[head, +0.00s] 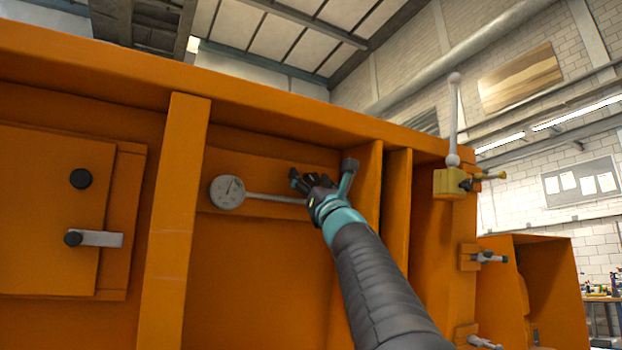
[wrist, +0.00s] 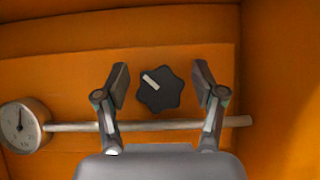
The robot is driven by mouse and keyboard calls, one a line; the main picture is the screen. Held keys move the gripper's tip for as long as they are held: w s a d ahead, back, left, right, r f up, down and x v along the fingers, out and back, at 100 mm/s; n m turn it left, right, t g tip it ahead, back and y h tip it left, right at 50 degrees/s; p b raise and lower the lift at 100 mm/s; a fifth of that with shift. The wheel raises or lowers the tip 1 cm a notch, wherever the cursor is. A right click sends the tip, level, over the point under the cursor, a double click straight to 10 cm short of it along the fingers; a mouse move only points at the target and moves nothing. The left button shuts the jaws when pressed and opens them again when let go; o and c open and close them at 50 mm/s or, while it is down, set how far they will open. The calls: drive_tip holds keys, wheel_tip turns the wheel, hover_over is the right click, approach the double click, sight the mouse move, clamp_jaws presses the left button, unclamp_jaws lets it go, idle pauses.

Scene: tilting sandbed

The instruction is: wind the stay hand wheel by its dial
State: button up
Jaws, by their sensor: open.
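The stay hand wheel is a black lobed knob (wrist: 167,97) with a white mark pointing to the upper left. It sits on the orange panel in the wrist view. A round white dial (wrist: 25,125) is at the left of that view, its needle pointing about straight up. The dial also shows in the head view (head: 227,192). My gripper (wrist: 161,78) is open, with one finger on each side of the knob; I see no finger touching it, and how deep the fingers reach is unclear. In the head view my gripper (head: 322,178) largely hides the knob.
A grey rod (wrist: 170,126) runs rightward from the dial, below the knob and behind the fingers. An orange upright rib (head: 366,200) stands close right of my gripper, another rib (head: 172,220) left of the dial. A yellow block with a white lever (head: 452,182) is farther right.

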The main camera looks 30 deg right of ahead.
drive_tip(key=c, duration=1.2)
drive_tip(key=shift+o, duration=0.2)
drive_tip(key=shift+y, duration=0.3)
drive_tip(key=shift+n+y, duration=0.4)
drive_tip(key=shift+n, duration=0.5)
drive_tip(key=n+g+y+p, duration=0.1)
drive_tip(key=n+y, duration=0.4)
drive_tip(key=n, duration=0.1)
drive_tip(key=shift+r+y, duration=0.1)
drive_tip(key=shift+y, duration=0.2)
drive_tip(key=n+g+y+p, duration=0.1)
drive_tip(key=n+y, duration=0.1)
drive_tip(key=n, duration=0.1)
drive_tip(key=n+g+y+p, duration=0.1)
drive_tip(key=n+g, duration=0.1)
drive_tip(key=n, duration=0.1)
drive_tip(key=shift+n+y, duration=0.3)
drive_tip(key=shift+y, duration=0.1)
drive_tip(key=n+g+y+p, duration=0.1)
drive_tip(key=n, duration=0.1)
drive_tip(key=n+g+p, duration=0.1)
drive_tip(key=n, duration=0.1)
drive_tip(key=shift+a+n+g+y, duration=0.1)
drive_tip(key=shift+n+g+y, duration=0.2)
drive_tip(key=shift+g+y, duration=0.1)
drive_tip(key=shift+a+f+n+g+p, duration=0.1)
drive_tip(key=shift+f+n+g+p, duration=0.1)
drive_tip(key=shift+n+g+p, duration=0.75)
drive_tip(key=shift+n, duration=0.35)
